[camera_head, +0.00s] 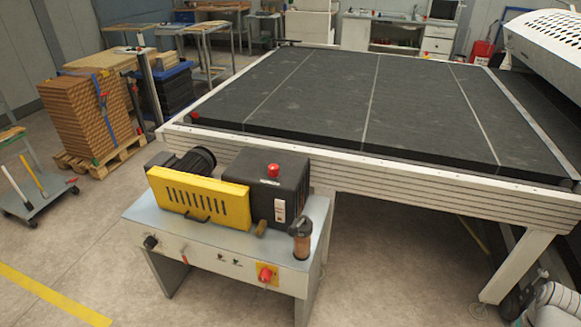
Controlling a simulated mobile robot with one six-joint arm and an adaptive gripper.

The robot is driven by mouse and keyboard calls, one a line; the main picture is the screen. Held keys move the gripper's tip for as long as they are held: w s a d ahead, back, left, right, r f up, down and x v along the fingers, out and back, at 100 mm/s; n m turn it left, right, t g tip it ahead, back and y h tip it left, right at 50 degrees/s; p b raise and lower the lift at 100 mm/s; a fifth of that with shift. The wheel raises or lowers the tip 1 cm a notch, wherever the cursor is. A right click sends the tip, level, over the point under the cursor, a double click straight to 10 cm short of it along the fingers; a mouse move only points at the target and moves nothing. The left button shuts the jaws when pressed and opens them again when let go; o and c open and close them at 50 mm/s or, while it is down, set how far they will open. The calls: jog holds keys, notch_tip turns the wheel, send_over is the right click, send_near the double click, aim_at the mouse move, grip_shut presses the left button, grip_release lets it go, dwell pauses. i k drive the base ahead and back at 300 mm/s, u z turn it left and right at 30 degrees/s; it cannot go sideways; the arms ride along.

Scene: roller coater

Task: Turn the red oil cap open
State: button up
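The housing is at the right end of a pump unit with a yellow guard (200,197), on a grey metal stand (150,213). Whether the cap is loose or tight cannot be told. Nothing touches it. My gripper cannot be made out; only white and dark parts of my arm show at the bottom right corner, well away from the cap.
A red knob on a yellow plate (265,274) is on the stand's front. A brown-and-clear cylinder (301,240) stands at its right corner. The large dark-topped table (330,100) is close behind. A trolley (36,196) and stacked boards (85,115) are left. Floor before the stand is clear.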

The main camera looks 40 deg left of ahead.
aim_at(274, 172)
jog(key=z, duration=0.95)
jog(key=k, duration=1)
jog(key=u, duration=1.8)
